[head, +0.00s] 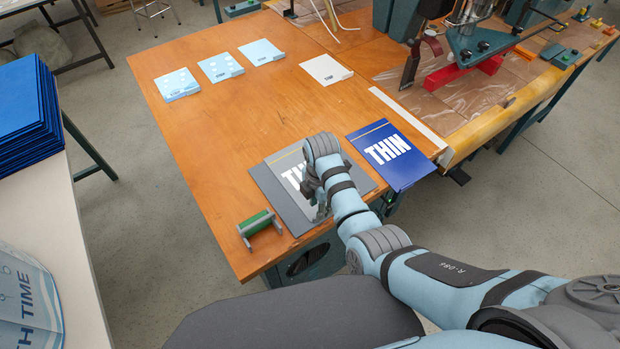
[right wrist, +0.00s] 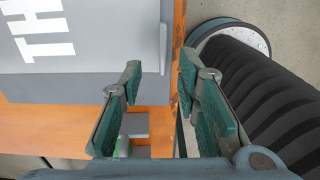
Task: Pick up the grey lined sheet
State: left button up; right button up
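The grey lined sheet (head: 275,172), with white block letters, lies flat near the front edge of the orange wooden table. My right arm hides part of it in the head view. It also shows in the right wrist view (right wrist: 100,45), with its lettering at the upper left. My right gripper (head: 318,208) is at the sheet's front edge. In the right wrist view its fingers (right wrist: 161,75) are apart, one on each side of the sheet's edge; I cannot tell whether they touch it. My left gripper is not in view.
A blue THIN sheet (head: 389,154) lies just right of the grey one. A green roller on a grey stand (head: 259,225) is at the front left. Several pale sheets lie farther back. The table's middle is clear.

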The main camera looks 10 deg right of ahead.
jog(key=f, duration=0.2)
jog(key=f+b, duration=0.1)
jog(key=f, duration=0.1)
jog(key=shift+s+a, duration=0.15)
jog(key=shift+s, duration=0.15)
jog(key=shift+r, duration=0.1)
grip_shut()
